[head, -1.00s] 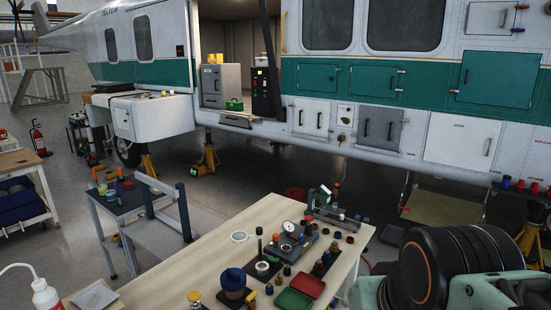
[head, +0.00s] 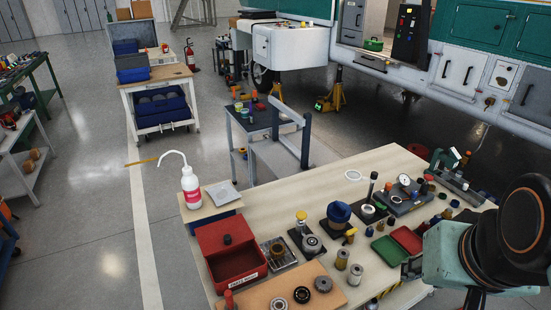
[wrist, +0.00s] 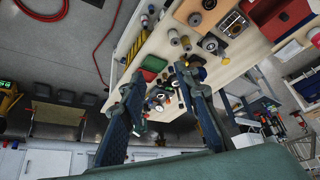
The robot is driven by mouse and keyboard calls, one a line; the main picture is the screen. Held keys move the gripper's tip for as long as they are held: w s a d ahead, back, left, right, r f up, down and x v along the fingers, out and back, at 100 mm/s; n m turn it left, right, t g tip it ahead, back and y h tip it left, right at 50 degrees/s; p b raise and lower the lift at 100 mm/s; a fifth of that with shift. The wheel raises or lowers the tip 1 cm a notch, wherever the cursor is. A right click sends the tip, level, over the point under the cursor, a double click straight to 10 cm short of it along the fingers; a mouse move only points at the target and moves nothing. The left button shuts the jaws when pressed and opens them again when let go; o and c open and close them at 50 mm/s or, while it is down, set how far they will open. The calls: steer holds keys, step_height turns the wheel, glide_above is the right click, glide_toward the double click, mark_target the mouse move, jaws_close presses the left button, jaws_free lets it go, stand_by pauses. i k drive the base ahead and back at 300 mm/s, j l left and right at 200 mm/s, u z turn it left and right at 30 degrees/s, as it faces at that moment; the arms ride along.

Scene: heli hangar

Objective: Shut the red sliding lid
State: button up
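A red box (head: 258,284) with a white label on its front stands on the workbench in the lower left of the head view. Its red sliding lid (head: 210,240), with a black knob, covers the back part. The front part is open and shows the inside. The red box also shows at the top right of the wrist view (wrist: 283,18), cut by the frame edge. My gripper (wrist: 160,78) is open and empty in the wrist view, with its fingers well apart. My arm is at the right of the head view, far from the box and lid.
The workbench (head: 285,210) is crowded: a wash bottle (head: 189,185) stands behind the box, metal parts lie to its right, and a brown board (head: 262,299) with rings is in front. Green (head: 388,249) and red (head: 407,239) trays lie nearer my arm.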

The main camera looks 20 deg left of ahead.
mark_target(223, 234)
steer(key=k+u, duration=0.1)
steer(key=u, duration=1.25)
steer(key=j+z, duration=0.1)
steer(key=j, duration=0.25)
steer(key=k+j+z, duration=0.1)
steer(key=j, duration=0.25)
steer(key=i+j+z, duration=0.1)
steer(key=j, duration=0.25)
steer(key=i+j+z, duration=0.15)
steer(key=j, duration=0.25)
